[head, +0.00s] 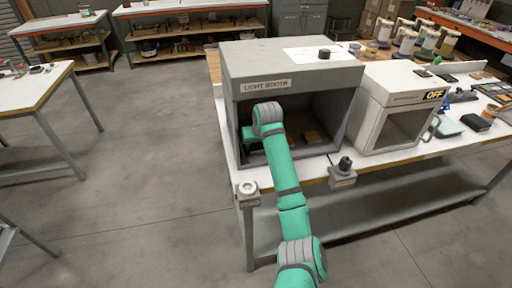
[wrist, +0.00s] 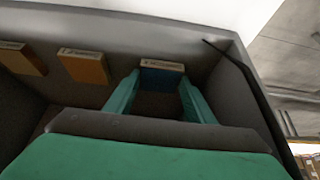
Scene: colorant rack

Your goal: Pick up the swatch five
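My gripper (wrist: 159,82) is inside the light booth, its two green fingers apart. A dark blue swatch (wrist: 161,80) with a pale label strip lies just beyond and between the fingertips. I cannot tell whether they touch it. An orange-brown swatch (wrist: 86,68) and another brownish swatch (wrist: 22,60) lie in a row to its left. The label writing is too small to read, so I cannot tell which is swatch five. In the head view my arm partly hides the booth's inside, and the blue swatch cannot be made out there.
The grey light booth (head: 292,79) encloses my gripper with a roof and side walls. A white box oven marked OFF (head: 402,99) stands to its right on the bench. A small device with a black knob (head: 343,175) sits at the bench's front edge.

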